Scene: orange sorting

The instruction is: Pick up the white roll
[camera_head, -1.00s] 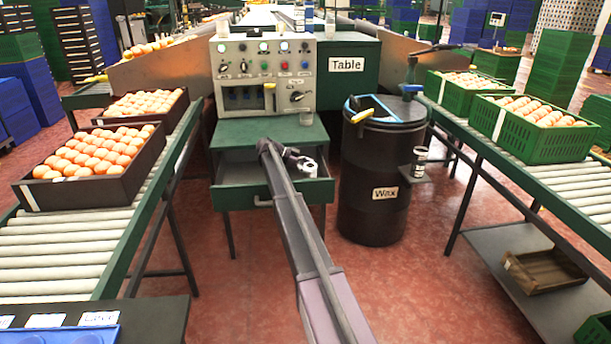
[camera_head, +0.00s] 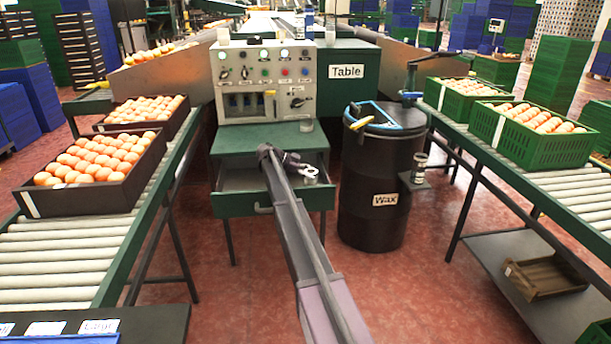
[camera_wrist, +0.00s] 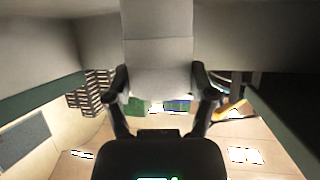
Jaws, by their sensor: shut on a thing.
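The white roll (camera_wrist: 158,60) stands pale and large at the top middle of the wrist view. My gripper (camera_wrist: 161,88) has one dark finger on each side of it and is shut on it. In the head view my gripper (camera_head: 290,163) is low at the open drawer (camera_head: 234,203) of the green table, mostly behind my arm. A small white shape (camera_head: 310,171) shows in the drawer just right of it; I cannot tell whether it is part of the roll.
A control panel (camera_head: 265,75) stands behind the drawer, with a small clear cup (camera_head: 306,125) in front of it. A black wax barrel (camera_head: 380,180) stands close on the right. Roller conveyors with orange crates (camera_head: 75,195) flank both sides.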

